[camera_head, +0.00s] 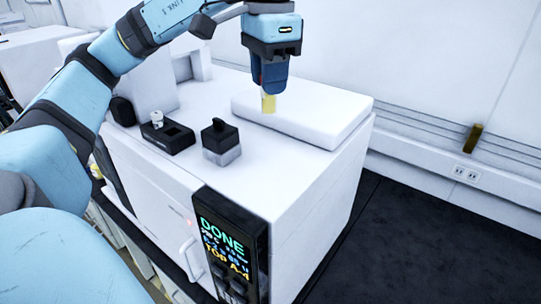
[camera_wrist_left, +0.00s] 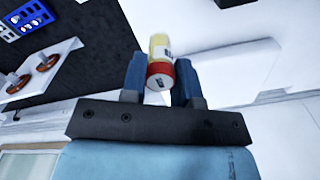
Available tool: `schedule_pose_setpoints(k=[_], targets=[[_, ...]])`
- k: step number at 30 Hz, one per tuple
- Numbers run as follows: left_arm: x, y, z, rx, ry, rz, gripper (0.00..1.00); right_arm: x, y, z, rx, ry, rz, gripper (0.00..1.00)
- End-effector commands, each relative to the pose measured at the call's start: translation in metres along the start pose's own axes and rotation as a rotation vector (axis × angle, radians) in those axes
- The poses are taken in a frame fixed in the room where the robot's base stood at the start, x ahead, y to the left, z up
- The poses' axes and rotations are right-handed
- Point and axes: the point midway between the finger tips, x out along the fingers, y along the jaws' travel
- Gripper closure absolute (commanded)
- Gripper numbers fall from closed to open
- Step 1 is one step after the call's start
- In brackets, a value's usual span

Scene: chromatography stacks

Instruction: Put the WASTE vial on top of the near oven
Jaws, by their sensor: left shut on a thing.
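My left gripper (camera_head: 270,82) comes in from the left and hangs over the top of the white oven (camera_head: 309,202). It is shut on a vial (camera_head: 268,103) with a yellowish body. In the left wrist view the vial (camera_wrist_left: 160,58) sits between the two blue fingers of the gripper (camera_wrist_left: 160,80), its red cap toward the camera. A label shows on it, but I cannot read it. In the head view the vial's lower end is close to the raised white slab on the oven; I cannot tell if it touches. My right gripper is not in view.
A black holder with a small vial (camera_head: 156,119) and a black-topped block (camera_head: 220,141) stand on the oven's front left. The oven's display (camera_head: 226,240) reads DONE. A wall rail (camera_head: 450,160) runs behind. The oven's right front top is clear.

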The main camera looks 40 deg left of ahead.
Motion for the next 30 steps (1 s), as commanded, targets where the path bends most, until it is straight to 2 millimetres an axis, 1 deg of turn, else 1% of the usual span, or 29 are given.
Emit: schedule_pose_setpoints(k=[1,5,6,10,12,17,21,24,27,30], targets=[[0.016,0.000,0.000,0.000,-0.005,0.003,0.94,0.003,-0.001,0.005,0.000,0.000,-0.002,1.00],[0.044,0.000,0.001,-0.003,-0.006,0.001,0.94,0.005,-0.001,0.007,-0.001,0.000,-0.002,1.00],[0.054,0.000,0.001,-0.003,-0.005,0.002,0.94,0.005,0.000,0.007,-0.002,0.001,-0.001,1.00],[0.076,0.000,0.001,-0.003,-0.003,0.000,0.94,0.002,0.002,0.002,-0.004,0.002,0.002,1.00],[0.085,0.000,0.001,-0.003,-0.002,0.000,0.94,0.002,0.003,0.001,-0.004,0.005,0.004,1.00],[0.097,0.000,0.000,-0.004,-0.002,0.000,0.94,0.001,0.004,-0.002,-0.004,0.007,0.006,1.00],[0.119,0.000,0.001,-0.004,-0.003,0.000,0.94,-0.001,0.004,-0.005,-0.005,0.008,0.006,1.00],[0.130,0.000,0.000,-0.002,-0.001,0.000,0.94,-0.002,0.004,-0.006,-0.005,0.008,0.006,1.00],[0.134,0.001,0.000,-0.002,0.000,0.000,0.94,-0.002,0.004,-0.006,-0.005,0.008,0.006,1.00],[0.134,0.001,0.000,-0.002,0.001,0.000,0.94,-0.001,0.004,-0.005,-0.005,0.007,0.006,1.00]])
